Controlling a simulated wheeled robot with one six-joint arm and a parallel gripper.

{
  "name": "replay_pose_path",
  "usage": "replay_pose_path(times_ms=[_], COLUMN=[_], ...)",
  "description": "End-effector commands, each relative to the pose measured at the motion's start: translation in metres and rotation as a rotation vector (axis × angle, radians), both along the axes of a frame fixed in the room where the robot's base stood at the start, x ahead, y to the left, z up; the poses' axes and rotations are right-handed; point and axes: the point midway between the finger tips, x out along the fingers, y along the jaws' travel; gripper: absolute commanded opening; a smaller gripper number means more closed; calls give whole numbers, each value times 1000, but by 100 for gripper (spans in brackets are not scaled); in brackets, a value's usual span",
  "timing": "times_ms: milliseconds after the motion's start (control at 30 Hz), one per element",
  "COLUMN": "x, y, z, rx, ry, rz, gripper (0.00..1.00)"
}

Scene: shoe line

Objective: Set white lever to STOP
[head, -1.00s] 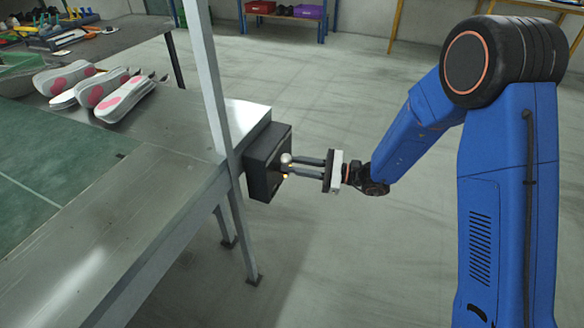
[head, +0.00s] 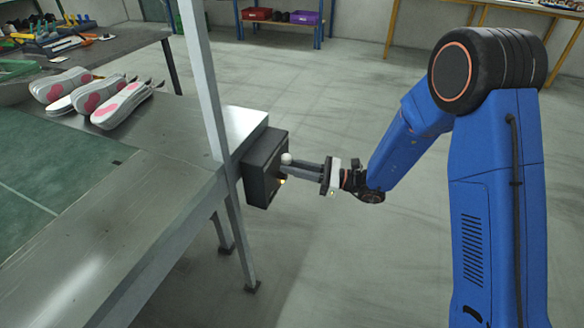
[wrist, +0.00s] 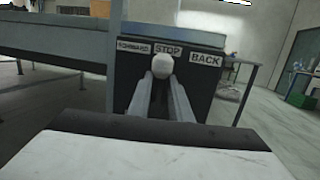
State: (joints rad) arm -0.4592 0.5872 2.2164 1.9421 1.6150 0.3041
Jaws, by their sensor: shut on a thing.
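A black control box (head: 255,180) is fixed at the end of the metal table. In the wrist view its face (wrist: 200,78) carries a left label hard to read, STOP (wrist: 167,49) in the middle and BACK (wrist: 206,60) on the right. The white lever knob (wrist: 162,65) stands just below the STOP label; it also shows in the head view (head: 286,158). My gripper (wrist: 162,85) is shut on the lever, with the knob at its fingertips. In the head view my gripper (head: 296,167) reaches the box from the right. The lever's shaft is mostly hidden.
Several white shoes with pink patches (head: 98,95) lie on the metal table (head: 165,185). A thin upright post (head: 205,80) stands close beside the box. The floor (head: 345,265) under and right of my gripper is clear.

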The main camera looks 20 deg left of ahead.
Motion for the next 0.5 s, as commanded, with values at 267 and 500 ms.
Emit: replay_pose_path(times_ms=[267, 500], x=[2, 1], y=[0, -2], z=[4, 2], rx=[8, 4], ry=[-6, -3], rz=[-2, -2], gripper=[38, 38])
